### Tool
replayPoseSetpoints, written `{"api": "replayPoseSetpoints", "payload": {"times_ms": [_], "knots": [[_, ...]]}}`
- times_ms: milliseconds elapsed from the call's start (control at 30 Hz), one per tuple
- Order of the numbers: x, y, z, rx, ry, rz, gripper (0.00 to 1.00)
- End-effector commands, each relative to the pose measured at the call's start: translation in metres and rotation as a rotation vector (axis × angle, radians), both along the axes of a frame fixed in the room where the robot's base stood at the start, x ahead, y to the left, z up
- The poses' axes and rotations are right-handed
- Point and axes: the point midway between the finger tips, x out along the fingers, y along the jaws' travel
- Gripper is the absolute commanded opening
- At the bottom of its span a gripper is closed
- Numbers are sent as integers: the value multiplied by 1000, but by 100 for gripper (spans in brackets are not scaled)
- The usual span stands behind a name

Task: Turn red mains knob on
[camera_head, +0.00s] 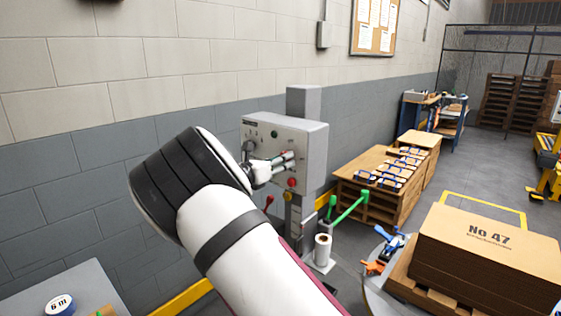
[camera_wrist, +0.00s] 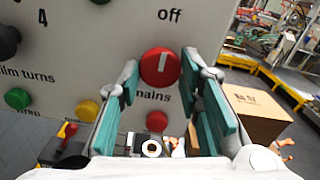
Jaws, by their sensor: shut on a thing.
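The red mains knob (camera_wrist: 160,67) is on the grey control panel (camera_wrist: 100,50), with the word "off" above it and "mains" below. Its white mark is close to upright, pointing up toward "off". My gripper (camera_wrist: 159,82) has its teal-padded fingers on the left and right of the knob, shut on it. In the head view my gripper (camera_head: 283,160) reaches the front of the control box (camera_head: 311,150), and the knob is mostly hidden behind the fingers.
A lower red button (camera_wrist: 157,121), a yellow button (camera_wrist: 87,110) and a green button (camera_wrist: 18,98) are close by on the panel. A green rail (camera_head: 350,208) and a stack of cardboard (camera_head: 485,250) stand to the right.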

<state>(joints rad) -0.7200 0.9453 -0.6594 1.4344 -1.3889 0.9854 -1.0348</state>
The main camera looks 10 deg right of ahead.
Motion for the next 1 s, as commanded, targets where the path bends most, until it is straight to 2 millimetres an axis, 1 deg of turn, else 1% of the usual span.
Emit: {"api": "replayPoseSetpoints", "payload": {"times_ms": [167, 367, 1000], "knots": [[0, 0, 0, 21, -28, 0, 5], [0, 0, 0, 84, -116, 0, 5], [1, 2, 1, 431, -593, 1, 5]]}}
